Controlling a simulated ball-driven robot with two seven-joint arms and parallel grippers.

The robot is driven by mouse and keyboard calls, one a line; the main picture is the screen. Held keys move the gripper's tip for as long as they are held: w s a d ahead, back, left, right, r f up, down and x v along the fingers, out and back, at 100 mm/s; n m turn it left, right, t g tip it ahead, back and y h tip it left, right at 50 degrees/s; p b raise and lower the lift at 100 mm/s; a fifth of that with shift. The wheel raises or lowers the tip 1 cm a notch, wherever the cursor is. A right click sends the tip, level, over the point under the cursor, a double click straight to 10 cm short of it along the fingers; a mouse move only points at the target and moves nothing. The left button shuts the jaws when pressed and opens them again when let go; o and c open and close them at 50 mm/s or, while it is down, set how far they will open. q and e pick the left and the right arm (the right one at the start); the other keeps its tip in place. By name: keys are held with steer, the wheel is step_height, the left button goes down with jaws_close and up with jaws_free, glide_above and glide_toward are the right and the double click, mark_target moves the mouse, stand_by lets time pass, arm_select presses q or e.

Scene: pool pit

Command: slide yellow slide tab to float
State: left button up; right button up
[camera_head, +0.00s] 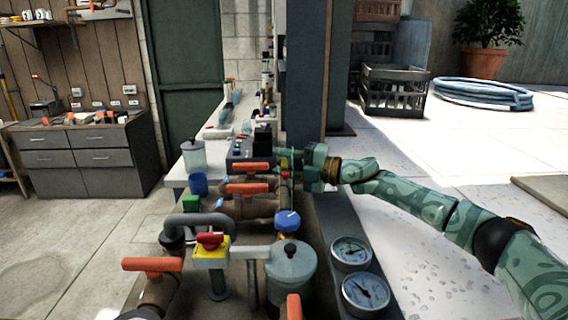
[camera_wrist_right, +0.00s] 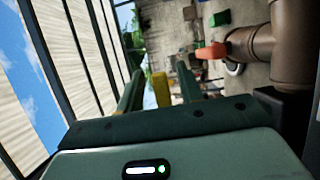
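The yellow slide tab (camera_wrist_right: 161,90) shows in the right wrist view as a small upright yellow block between the two dark green fingers of my right gripper (camera_wrist_right: 159,89). Narrow gaps show on both sides of it, so the fingers are apart and not closed on it; its depth relative to the fingertips is hard to tell. In the head view my right gripper (camera_head: 284,160) reaches in from the right beside the pipework, and the tab cannot be clearly made out there. No float marking is readable. My left gripper is not in view.
Brown pipes with orange handles (camera_head: 152,265) fill the front middle. A red knob on a yellow box (camera_head: 210,247), a blue-capped valve (camera_head: 287,221) and two gauges (camera_head: 351,253) stand close by. A dark post (camera_head: 325,70) rises behind the gripper. Floor at right is mostly open.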

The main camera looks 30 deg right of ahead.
steer(key=p+v, duration=0.1)
steer(key=v, duration=1.5)
steer(key=shift+s+d, duration=0.1)
